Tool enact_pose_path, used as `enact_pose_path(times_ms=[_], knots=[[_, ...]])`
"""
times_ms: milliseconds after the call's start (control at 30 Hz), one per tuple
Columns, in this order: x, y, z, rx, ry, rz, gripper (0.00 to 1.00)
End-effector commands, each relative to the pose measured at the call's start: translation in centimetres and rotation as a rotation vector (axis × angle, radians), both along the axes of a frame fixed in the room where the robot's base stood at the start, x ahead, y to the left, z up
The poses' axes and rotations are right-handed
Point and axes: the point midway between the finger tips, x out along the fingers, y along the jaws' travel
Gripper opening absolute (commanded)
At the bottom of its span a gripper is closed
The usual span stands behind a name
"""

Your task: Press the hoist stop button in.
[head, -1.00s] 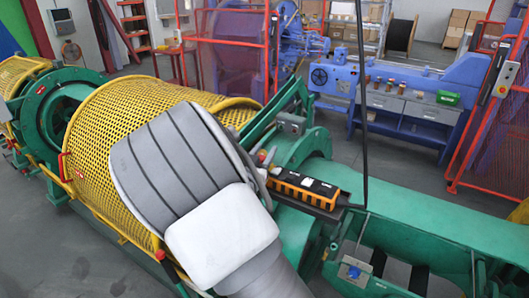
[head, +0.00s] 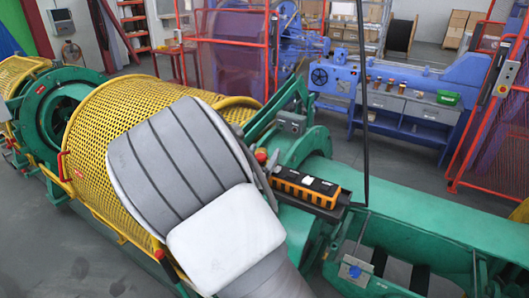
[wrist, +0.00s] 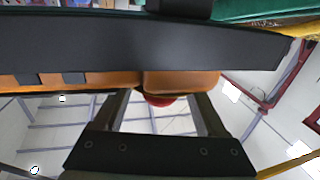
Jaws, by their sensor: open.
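The orange and black hoist pendant (head: 306,186) lies on a dark tray (head: 318,207) over the green machine in the head view. A red round button (head: 261,155) shows near its left end, beside my arm. In the wrist view, the pendant's orange side (wrist: 180,81) spans the picture behind a dark edge (wrist: 150,45). The red button (wrist: 158,100) shows below it, partly covered, between my fingers. My gripper (wrist: 160,100) is open, with a finger on each side of the button and nothing held. My arm hides the gripper in the head view; contact cannot be told.
A black cable (head: 363,100) hangs down to the right end of the tray. A yellow mesh guard (head: 110,130) lies left of my arm. A green bracket (head: 285,105) rises behind the pendant. Blue machinery and red fencing stand farther back.

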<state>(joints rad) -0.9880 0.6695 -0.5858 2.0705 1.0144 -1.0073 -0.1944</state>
Motion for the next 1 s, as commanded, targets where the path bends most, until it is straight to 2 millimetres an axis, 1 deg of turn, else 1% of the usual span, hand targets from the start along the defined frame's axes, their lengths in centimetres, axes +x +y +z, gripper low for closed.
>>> enact_pose_path(times_ms=[167,400,600,700,800,1000], knots=[[-3.6,1.5,-0.2,0.004,0.002,0.005,0.74],[-9.2,3.6,-0.2,0.003,0.002,0.006,0.74],[-12.9,4.9,-0.2,0.001,0.003,0.004,0.74],[-14.1,5.4,-0.1,0.001,0.002,0.002,0.74],[-14.8,5.6,-0.1,0.001,0.002,0.001,0.74],[-15.2,5.7,-0.1,-0.001,0.001,0.0,0.74]])
